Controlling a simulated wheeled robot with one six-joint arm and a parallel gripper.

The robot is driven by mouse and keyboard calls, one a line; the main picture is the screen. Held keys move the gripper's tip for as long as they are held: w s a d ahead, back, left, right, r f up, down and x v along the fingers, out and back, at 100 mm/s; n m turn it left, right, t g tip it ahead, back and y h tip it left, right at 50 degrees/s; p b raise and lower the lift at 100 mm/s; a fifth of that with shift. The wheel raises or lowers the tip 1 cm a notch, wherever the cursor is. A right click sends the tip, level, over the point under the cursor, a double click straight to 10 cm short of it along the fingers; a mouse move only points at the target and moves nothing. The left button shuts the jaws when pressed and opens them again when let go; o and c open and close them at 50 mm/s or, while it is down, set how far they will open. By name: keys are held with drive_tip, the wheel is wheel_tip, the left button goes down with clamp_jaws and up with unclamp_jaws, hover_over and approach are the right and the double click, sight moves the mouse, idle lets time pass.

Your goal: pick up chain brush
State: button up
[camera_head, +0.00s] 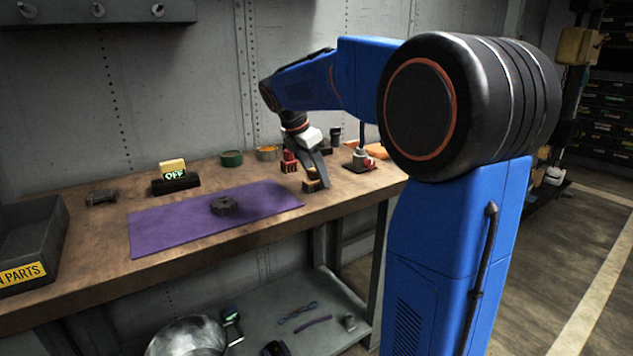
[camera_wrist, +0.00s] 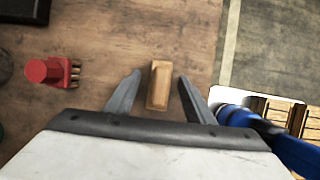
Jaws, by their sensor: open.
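A small wooden block, which looks like the chain brush (camera_wrist: 160,86), lies on the workbench between my fingers in the wrist view. In the head view the chain brush (camera_head: 311,186) is near the bench's right part, partly hidden by my gripper (camera_head: 316,172). My gripper (camera_wrist: 159,78) is open, with one finger on each side of the block and a narrow gap on both sides. Its bristles cannot be made out.
A red piece with prongs (camera_wrist: 50,72) stands left of the block. A purple mat (camera_head: 170,227) with a dark gear (camera_head: 225,205) lies further left on the bench. A grey parts bin (camera_head: 30,240) is at the far left. The bench edge is close on the right.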

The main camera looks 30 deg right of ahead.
drive_tip(key=c, duration=1.2)
drive_tip(key=shift+o, duration=0.2)
wheel_tip(320, 180, up, 10)
drive_tip(key=shift+f, duration=0.1)
